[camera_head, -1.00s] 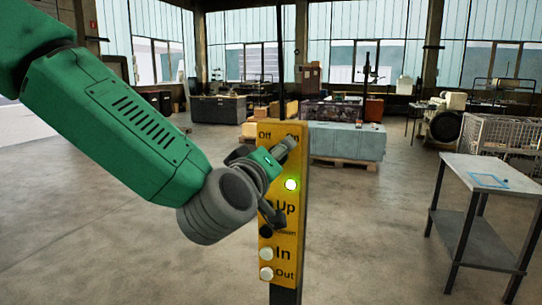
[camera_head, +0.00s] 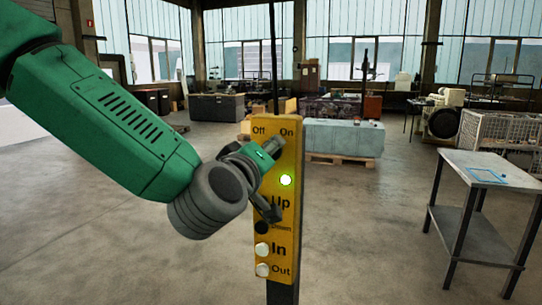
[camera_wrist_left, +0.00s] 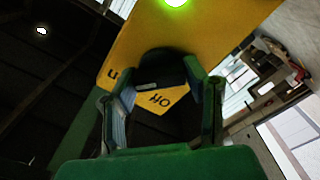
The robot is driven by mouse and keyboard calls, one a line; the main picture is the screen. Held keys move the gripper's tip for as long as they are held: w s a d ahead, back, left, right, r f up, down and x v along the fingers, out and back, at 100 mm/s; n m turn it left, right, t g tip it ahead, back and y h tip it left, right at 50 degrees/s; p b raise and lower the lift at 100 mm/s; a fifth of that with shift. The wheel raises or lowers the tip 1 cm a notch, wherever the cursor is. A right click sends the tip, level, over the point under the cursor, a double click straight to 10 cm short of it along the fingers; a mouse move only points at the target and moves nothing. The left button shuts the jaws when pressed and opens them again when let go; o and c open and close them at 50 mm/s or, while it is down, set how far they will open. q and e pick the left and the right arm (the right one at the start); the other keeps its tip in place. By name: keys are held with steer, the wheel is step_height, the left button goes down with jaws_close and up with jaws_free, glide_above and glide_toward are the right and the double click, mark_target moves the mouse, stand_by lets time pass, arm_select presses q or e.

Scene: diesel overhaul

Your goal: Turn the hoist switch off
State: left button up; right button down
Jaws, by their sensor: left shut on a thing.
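The yellow hoist control panel (camera_head: 289,232) stands upright on a post in the head view, with "Off" at its upper left and "On" at its upper right. A green lamp (camera_head: 286,180) is lit below them. My left gripper (camera_head: 274,149) is at the panel just under "On" and hides the switch there. In the left wrist view, my left gripper (camera_wrist_left: 163,108) is shut on the dark hoist switch (camera_wrist_left: 163,68), with "Off" readable between the fingers. The switch's exact angle is hard to tell. My right gripper is not in view.
Black and white buttons, including the white "In" button (camera_head: 262,249), sit below the lamp, close under my gripper. A grey metal table (camera_head: 478,170) stands to the right, near a wire mesh crate (camera_head: 502,137). Open concrete floor surrounds the panel.

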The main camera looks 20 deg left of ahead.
arm_select(q)
steer(key=n+b, duration=0.6)
steer(key=shift+a+f+n, duration=0.2)
steer(key=shift+n, duration=0.1)
steer(key=n+b, duration=0.6)
steer(key=shift+d+f, duration=0.1)
steer(key=shift+f, duration=0.3)
steer(key=n+b, duration=0.4)
steer(key=shift+d+f+n, duration=0.1)
steer(key=shift+f+n, duration=0.1)
steer(key=shift+n, duration=0.1)
steer(key=o, duration=1.1)
steer(key=shift+c, duration=0.2)
steer(key=shift+o, duration=0.4)
steer(key=shift+s+a+r, duration=0.25)
steer(key=shift+a+r, duration=0.05)
steer(key=shift+a, duration=0.05)
